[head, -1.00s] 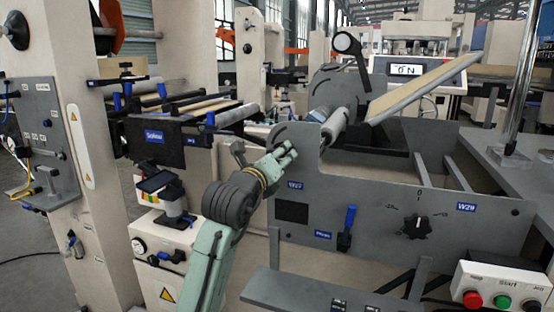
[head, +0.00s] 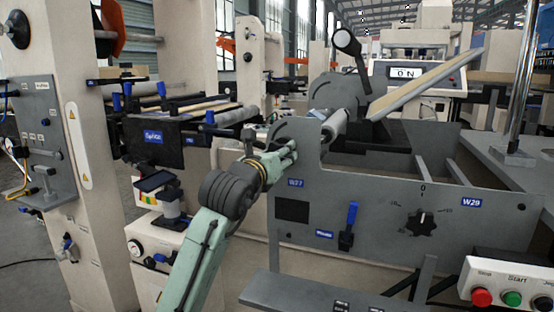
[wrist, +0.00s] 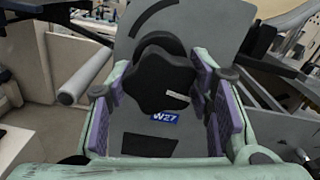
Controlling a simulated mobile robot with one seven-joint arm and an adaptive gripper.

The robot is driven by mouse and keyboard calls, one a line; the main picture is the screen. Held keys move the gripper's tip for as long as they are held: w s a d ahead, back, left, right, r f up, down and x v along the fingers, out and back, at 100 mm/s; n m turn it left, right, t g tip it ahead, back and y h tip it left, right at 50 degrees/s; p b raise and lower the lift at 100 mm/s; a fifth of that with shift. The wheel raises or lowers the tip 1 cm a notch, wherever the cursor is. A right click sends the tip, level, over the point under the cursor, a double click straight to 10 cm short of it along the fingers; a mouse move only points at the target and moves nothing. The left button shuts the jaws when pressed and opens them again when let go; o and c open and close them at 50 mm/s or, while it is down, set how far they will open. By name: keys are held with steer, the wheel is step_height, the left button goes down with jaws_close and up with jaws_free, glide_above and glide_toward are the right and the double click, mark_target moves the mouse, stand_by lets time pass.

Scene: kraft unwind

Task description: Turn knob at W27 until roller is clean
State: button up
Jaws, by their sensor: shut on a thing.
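The black lobed knob (wrist: 160,84) sits on the grey panel just above the blue W27 label (wrist: 164,118) in the wrist view. My gripper (wrist: 158,76) has its purple-padded fingers on either side of the knob and is shut on it. In the head view my gripper (head: 284,155) reaches the panel's upper left, above the W27 label (head: 296,183), and hides the knob. A pale roller (head: 335,124) shows just right of the gripper behind the panel edge. Its surface is too small to judge for dirt.
A blue-handled lever (head: 351,215) and a black W29 dial (head: 421,222) are on the same panel. A button box (head: 511,285) is at the lower right. The splice unit (head: 155,137) stands left of my arm. A grey ledge (head: 330,292) runs below the panel.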

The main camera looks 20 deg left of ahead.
steer(key=shift+m, duration=0.3)
steer(key=shift+f+m+b, duration=0.1)
steer(key=shift+m+b, duration=0.75)
steer(key=shift+m, duration=0.35)
steer(key=shift+m+b, duration=0.35)
steer(key=shift+m, duration=0.85)
steer(key=shift+a+m+b, duration=0.1)
steer(key=shift+m+b, duration=0.35)
steer(key=shift+m, duration=0.05)
steer(key=shift+r+m+p, duration=0.35)
steer(key=shift+m+p, duration=0.05)
steer(key=shift+p, duration=0.05)
steer(key=shift+m+p, duration=1)
steer(key=shift+m, duration=0.1)
steer(key=shift+f+m, duration=0.15)
steer(key=shift+m, duration=0.25)
